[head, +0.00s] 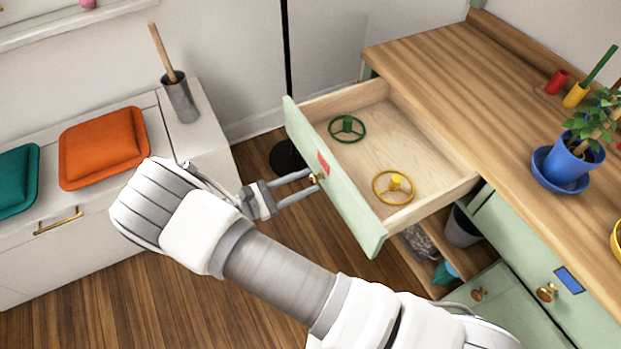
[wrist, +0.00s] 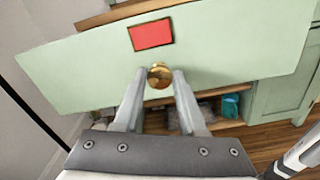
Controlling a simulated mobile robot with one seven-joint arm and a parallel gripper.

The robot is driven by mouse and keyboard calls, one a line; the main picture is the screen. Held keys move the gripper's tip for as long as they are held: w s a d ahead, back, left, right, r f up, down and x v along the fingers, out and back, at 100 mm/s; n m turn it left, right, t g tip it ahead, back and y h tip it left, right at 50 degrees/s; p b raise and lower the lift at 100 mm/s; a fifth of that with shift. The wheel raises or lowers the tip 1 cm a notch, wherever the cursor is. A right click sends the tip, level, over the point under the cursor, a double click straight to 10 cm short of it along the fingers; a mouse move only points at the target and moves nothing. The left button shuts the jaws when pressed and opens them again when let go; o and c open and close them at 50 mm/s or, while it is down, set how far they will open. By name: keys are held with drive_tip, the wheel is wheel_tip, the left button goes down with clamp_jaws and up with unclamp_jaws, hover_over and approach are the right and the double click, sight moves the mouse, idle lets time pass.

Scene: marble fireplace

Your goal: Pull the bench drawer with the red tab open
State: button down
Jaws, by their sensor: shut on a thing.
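The bench drawer (head: 352,197) is pale green at the front with a wooden inside, and stands well out from the bench. A red tab (head: 323,163) is on its front, and shows in the wrist view (wrist: 152,34) just above a brass knob (wrist: 160,75). My gripper (head: 311,184) is at the knob, its fingers on either side of it and shut on it; the wrist view shows the fingers (wrist: 156,84) too.
The wooden bench top (head: 440,80) holds a blue potted plant (head: 572,160). A blue-tabbed front (head: 540,265) is at the lower right. Below the open drawer are shelves with a grey bin (head: 461,229). A white bench with cushions (head: 105,147) stands left. A dark pole (head: 287,70) rises behind.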

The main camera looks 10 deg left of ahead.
drive_tip(key=shift+c, duration=2.3)
unclamp_jaws()
drive_tip(key=p+v, duration=0.1)
drive_tip(key=v, duration=1.6)
drive_tip(key=shift+s, duration=0.2)
drive_tip(key=shift+a, duration=0.15)
